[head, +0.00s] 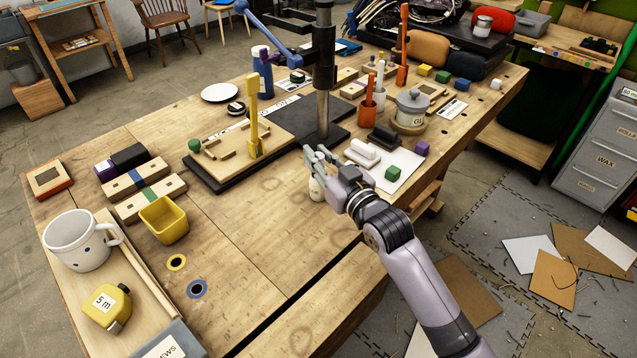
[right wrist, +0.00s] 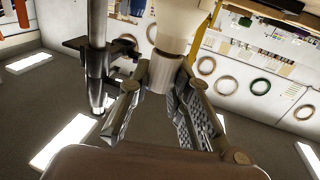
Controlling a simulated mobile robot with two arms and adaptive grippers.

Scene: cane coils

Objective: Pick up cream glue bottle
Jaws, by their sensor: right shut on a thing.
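The cream glue bottle (head: 316,189) shows partly in the head view, below the fingers of my right gripper (head: 319,163), near the front edge of the workbench. The gripper hides its upper part. In the right wrist view, the right gripper (right wrist: 163,82) is shut around a narrow grey-brown neck, with the wide cream body of the bottle (right wrist: 170,22) beyond it. I cannot tell whether the bottle's base touches the bench. My left gripper is not in view.
A dark post (head: 323,75) on a black base stands behind the gripper. A white sheet (head: 398,167) with small blocks lies to the right. A board with a yellow clamp (head: 254,130) lies to the left. The bench (head: 262,208) left of the bottle is clear.

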